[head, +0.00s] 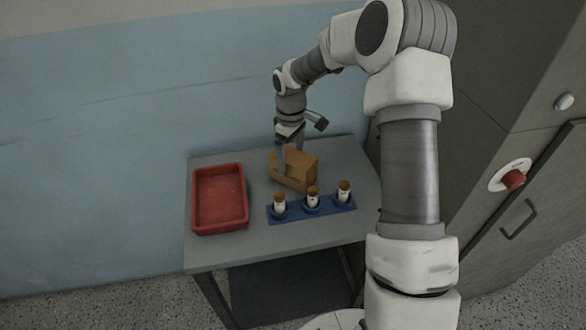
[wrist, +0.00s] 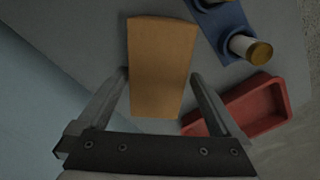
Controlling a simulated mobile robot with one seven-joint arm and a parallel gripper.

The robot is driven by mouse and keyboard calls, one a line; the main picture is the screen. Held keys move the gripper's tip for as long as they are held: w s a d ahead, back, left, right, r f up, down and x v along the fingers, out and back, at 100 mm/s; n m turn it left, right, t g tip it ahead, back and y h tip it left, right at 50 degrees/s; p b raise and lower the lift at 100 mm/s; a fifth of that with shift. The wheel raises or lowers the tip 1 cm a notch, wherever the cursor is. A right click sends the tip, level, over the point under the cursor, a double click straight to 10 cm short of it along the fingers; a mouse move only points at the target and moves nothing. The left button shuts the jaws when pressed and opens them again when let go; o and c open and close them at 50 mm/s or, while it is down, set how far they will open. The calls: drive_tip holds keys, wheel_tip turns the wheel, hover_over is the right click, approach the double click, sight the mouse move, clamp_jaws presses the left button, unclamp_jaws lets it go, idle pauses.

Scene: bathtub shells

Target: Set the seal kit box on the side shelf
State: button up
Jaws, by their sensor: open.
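The orange-brown box (head: 297,170), which I take as the seal kit box, sits on the grey table toward its back. My gripper (head: 290,160) is over it, pointing down, with one finger in front of the box and the other behind. In the wrist view, the box (wrist: 162,65) lies between the two open fingers of my gripper (wrist: 160,76). A gap shows beside each finger, so it is not clamped. I cannot pick out a separate side shelf in either view.
The grey table (head: 220,252) also holds a red tray (head: 220,226) on the left and a blue rack (head: 295,211) with three capped vials in front of the box. A wall is behind. A tall cabinet (head: 480,150) with a red knob (head: 513,179) stands at right.

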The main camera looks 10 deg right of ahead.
drive_tip(key=f, duration=0.4)
drive_tip(key=shift+d+f, duration=0.25)
clamp_jaws()
drive_tip(key=shift+r, duration=0.15)
